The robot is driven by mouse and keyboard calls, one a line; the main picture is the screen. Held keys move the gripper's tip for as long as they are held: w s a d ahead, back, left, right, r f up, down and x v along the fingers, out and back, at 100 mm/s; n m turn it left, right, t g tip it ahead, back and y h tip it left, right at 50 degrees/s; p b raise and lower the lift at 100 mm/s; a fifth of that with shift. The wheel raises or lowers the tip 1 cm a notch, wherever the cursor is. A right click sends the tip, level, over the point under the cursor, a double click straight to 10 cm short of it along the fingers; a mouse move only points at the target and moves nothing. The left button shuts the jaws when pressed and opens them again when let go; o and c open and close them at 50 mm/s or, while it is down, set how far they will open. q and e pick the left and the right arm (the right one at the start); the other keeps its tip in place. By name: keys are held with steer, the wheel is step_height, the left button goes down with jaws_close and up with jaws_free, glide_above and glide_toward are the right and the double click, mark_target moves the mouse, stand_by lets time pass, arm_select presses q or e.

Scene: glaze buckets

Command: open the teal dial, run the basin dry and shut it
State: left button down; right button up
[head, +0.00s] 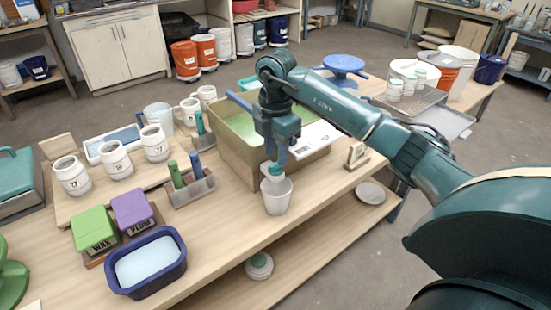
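The basin (235,158) is an olive-tan tub with green liquid in it, standing at the middle of the wooden table. A white spout piece with a small teal dial (275,170) on top sits at the basin's front right. Just below it is a pale grey cup (278,202). My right gripper (277,160) points down, with its fingertips at or just above the dial. The fingers are small and partly overlap, so I cannot tell whether they grip it. The gripper and arm hide part of the basin. My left gripper is not in view.
White mugs (156,143) stand left of the basin. A rack with green and blue handles (191,189) is close in front of it. A blue tub (148,264) and green and purple boxes stand front left. A wooden sign block (356,156) is to the right. A lower shelf shows below.

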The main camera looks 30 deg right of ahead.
mark_target(276, 167)
steer(key=shift+f, duration=1.35)
steer(key=shift+c, duration=0.3)
jaws_close()
